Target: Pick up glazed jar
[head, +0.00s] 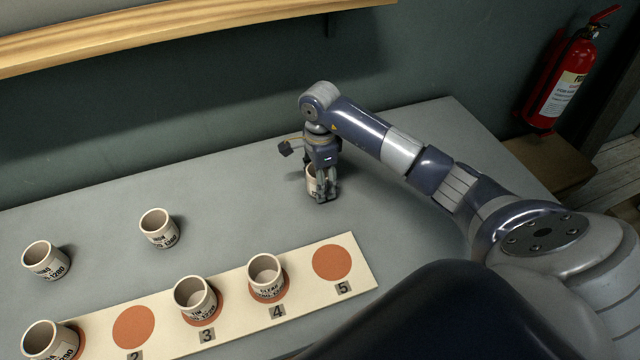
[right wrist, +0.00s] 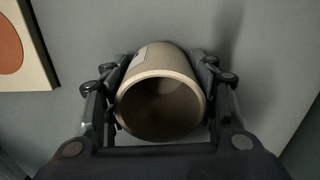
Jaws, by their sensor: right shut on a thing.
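My right gripper (head: 324,192) points down at the back middle of the grey table (head: 400,215), with its fingers around a small cream jar (head: 310,180). In the right wrist view the jar (right wrist: 160,70) sits between the two fingers of the gripper (right wrist: 162,85), its open mouth toward the camera. The fingers touch its sides. Its label is mostly hidden, so I cannot read which jar it is. I cannot tell whether its base touches the table. My left gripper is not in view.
A cream board (head: 235,288) with numbered orange discs lies in front. Jars stand on its discs 3 (head: 195,298) and 4 (head: 266,276) and at its left end (head: 50,343). Discs 2 (head: 134,327) and 5 (head: 332,263) are bare. Two jars (head: 46,260) (head: 159,229) stand behind the board.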

